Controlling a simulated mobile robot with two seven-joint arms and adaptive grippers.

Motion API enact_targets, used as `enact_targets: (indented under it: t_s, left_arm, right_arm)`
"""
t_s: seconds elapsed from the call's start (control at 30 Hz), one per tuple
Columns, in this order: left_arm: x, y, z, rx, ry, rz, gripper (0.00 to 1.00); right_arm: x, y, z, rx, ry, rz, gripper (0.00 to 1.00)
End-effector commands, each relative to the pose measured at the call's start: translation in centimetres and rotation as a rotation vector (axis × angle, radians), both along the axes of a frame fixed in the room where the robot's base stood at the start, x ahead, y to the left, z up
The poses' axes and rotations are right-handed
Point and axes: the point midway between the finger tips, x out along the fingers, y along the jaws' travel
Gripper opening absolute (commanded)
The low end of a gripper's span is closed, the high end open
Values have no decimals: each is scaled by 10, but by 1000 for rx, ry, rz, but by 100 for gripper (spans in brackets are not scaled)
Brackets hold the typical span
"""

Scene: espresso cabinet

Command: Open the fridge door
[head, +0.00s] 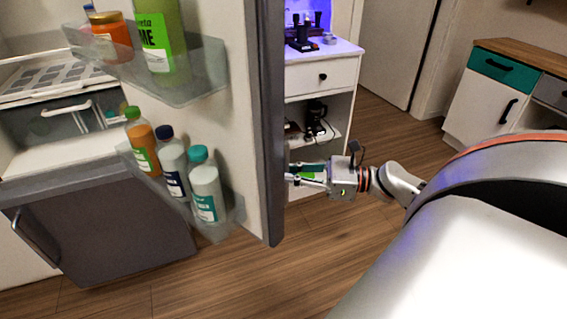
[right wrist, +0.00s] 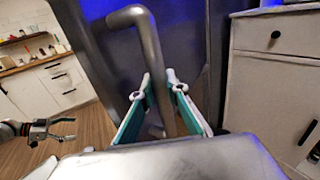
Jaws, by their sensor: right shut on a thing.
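The fridge door (head: 268,125) stands swung open in the head view, with its inner side and edge towards me. My right gripper (head: 296,174) is at the door's outer side, its fingertips partly hidden by the door edge. In the right wrist view, the grey bar handle (right wrist: 143,40) runs down between the two fingers of my right gripper (right wrist: 158,92), which is shut on it. My left gripper (right wrist: 55,130) shows at the left of the right wrist view, open and empty, away from the door. It is not in the head view.
Clear door shelves (head: 190,85) hold several bottles (head: 205,190). A white cabinet (head: 318,77) stands beyond the door. Wooden floor (head: 300,245) is free below the gripper.

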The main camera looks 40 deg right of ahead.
Motion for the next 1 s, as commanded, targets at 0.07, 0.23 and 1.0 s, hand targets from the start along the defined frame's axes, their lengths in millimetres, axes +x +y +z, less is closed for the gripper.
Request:
enact_targets:
  t_s: [0.07, 0.23, 1.0]
  left_arm:
    - [0, 0, 0, 0, 0, 0, 92]
    - [0, 0, 0, 0, 0, 0, 92]
    - [-1, 0, 0, -1, 0, -1, 92]
  right_arm:
    - [0, -1, 0, 1, 1, 0, 0]
    - [0, -1, 0, 1, 1, 1, 0]
    - [0, -1, 0, 0, 0, 2, 31]
